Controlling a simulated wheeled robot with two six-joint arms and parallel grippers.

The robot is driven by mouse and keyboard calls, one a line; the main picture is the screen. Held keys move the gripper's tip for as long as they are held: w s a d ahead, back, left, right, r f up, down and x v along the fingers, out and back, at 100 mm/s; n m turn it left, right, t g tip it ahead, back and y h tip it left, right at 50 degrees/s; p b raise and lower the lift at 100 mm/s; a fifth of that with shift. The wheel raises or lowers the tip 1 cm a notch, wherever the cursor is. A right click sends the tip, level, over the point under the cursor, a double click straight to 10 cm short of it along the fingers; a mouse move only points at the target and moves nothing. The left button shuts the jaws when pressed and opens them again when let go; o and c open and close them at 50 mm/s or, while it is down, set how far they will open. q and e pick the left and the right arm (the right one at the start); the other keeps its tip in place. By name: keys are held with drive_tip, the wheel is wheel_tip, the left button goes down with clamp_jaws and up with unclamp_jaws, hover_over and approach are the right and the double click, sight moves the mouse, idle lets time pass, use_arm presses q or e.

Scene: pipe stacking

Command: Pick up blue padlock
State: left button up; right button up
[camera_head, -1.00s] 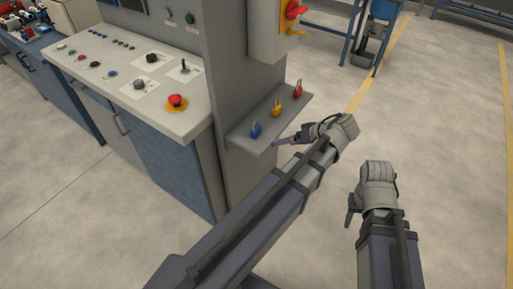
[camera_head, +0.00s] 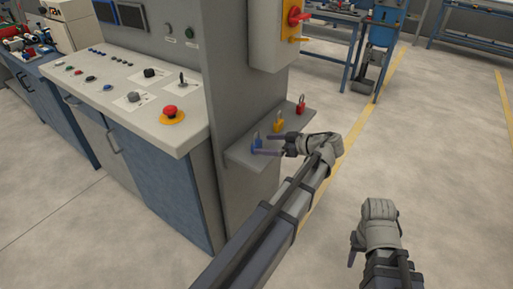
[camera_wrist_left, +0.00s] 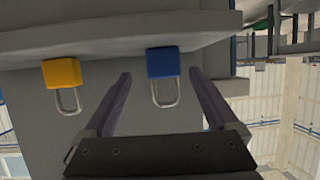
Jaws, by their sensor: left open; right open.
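The blue padlock (camera_head: 257,143) stands on a small grey shelf (camera_head: 240,153) on the side of the control cabinet. My left gripper (camera_head: 266,145) is open at the shelf, with its fingers reaching toward the blue padlock. In the left wrist view, which looks upside down, the blue padlock (camera_wrist_left: 163,63) lies between the lines of the two open fingers (camera_wrist_left: 160,100), its shackle partly between the tips. I cannot tell whether the fingers touch it. My right gripper (camera_head: 355,250) is open and empty, low over the floor at the right.
A yellow padlock (camera_head: 278,123) and a red padlock (camera_head: 301,104) stand further along the shelf. A yellow box with a red switch (camera_head: 294,17) hangs above. The control panel with a red button (camera_head: 171,114) is at the left. Open floor lies to the right.

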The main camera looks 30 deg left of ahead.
sight(260, 146)
use_arm(q)
drive_tip(key=shift+a+f, duration=0.2)
drive_tip(key=x, duration=0.1)
drive_tip(key=b+x, duration=0.1)
drive_tip(key=x, duration=0.1)
drive_tip(key=b+x, duration=0.1)
drive_tip(key=shift+s+a+f, duration=0.2)
drive_tip(key=shift+s+a, duration=0.05)
clamp_jaws()
idle(0.5)
